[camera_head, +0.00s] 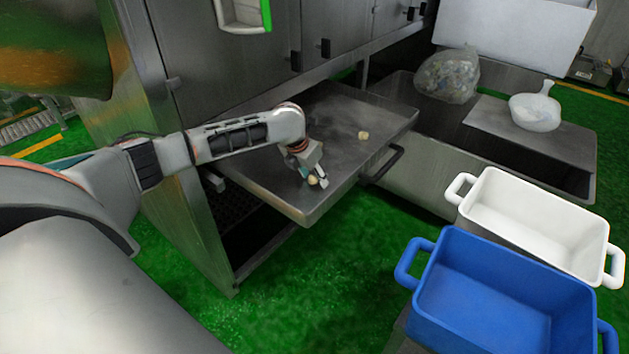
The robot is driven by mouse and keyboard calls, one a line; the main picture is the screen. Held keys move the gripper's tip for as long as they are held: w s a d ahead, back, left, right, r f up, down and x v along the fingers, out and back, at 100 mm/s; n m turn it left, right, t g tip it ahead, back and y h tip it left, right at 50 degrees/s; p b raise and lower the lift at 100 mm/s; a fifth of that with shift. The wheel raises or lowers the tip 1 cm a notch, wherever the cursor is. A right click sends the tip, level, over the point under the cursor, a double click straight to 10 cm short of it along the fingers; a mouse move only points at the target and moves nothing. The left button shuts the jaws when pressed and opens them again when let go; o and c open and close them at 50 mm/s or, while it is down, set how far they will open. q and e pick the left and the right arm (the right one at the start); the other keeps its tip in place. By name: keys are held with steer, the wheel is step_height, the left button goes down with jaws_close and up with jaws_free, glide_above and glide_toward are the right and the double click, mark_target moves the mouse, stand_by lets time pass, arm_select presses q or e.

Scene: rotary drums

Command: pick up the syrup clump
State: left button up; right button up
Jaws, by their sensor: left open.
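A small pale-yellow syrup clump (313,180) lies on the grey metal tray (345,112), near its front edge. My left gripper (314,183) is down over it, open, with the fingers around or just beside the clump; the gripper partly hides it, and I cannot tell whether they touch. A second small pale-yellow clump (363,135) lies apart on the tray, farther back and to the right. My right gripper is not in view.
The tray juts from a grey metal cabinet (190,70) and has a dark handle (383,165). A blue bin (500,300) and a white bin (535,222) stand at the right. A clear bag (447,75) and a white scoop-like item (535,110) lie behind.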

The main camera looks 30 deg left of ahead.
arm_select(q)
steer(key=c, duration=0.9)
steer(key=shift+r, duration=0.1)
